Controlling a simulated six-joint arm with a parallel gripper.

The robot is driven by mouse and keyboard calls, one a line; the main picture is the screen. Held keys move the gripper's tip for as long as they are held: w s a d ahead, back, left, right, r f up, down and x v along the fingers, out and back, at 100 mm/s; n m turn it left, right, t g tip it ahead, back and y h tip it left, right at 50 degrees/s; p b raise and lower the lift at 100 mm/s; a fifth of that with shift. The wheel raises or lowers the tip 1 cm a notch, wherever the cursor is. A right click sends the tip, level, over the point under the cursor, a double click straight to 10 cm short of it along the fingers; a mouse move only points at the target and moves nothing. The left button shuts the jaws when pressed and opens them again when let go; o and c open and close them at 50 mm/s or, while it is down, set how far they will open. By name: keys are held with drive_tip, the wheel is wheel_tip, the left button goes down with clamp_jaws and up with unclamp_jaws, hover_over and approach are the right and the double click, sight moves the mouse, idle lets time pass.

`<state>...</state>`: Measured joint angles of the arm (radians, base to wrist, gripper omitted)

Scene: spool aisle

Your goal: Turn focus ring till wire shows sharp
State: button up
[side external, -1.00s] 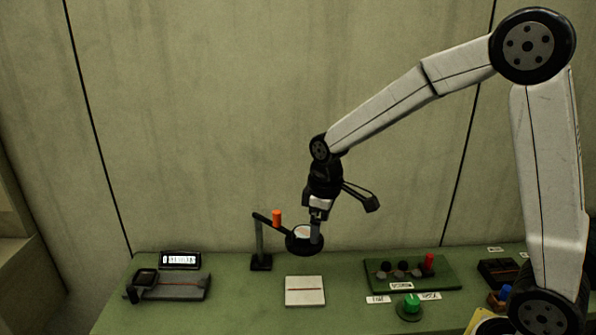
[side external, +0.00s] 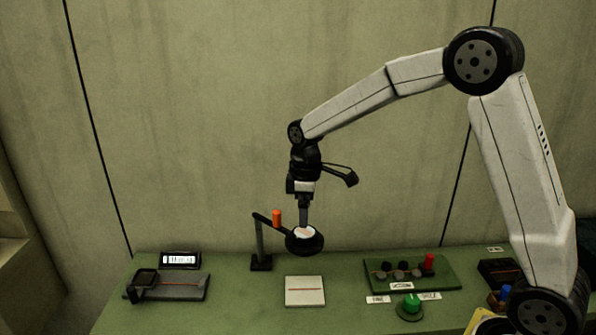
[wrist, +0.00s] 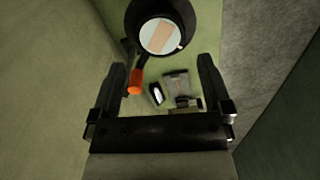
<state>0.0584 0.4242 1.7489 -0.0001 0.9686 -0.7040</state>
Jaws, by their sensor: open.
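A black focus ring (side external: 319,243) around a round pale lens (side external: 303,233) sits on an arm from a dark stand (side external: 260,246). An orange knob (side external: 276,217) stands on that arm. A white plate with a thin red wire (side external: 305,291) lies on the bench below. In the wrist view the ring (wrist: 134,20) is at the top, and its lens (wrist: 160,36) shows a wide, blurred pinkish band. My gripper (side external: 304,222) points down by the ring's far edge; contact cannot be told. In the wrist view my gripper (wrist: 164,62) is open, with nothing between its fingers.
A grey device (side external: 170,286) and a lit display (side external: 180,260) stand at the left. A green board with several knobs (side external: 410,273) and a green knob (side external: 411,305) are at the right. A concrete wall (side external: 220,120) rises behind. Bench around the white plate is clear.

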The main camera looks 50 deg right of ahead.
sight(305, 232)
drive_tip(key=shift+f, duration=2.95)
drive_tip(key=c, duration=1)
drive_tip(key=shift+m, duration=2.2)
drive_tip(key=o, duration=1)
drive_tip(key=shift+r, duration=0.1)
drive_tip(key=shift+r, duration=3.9)
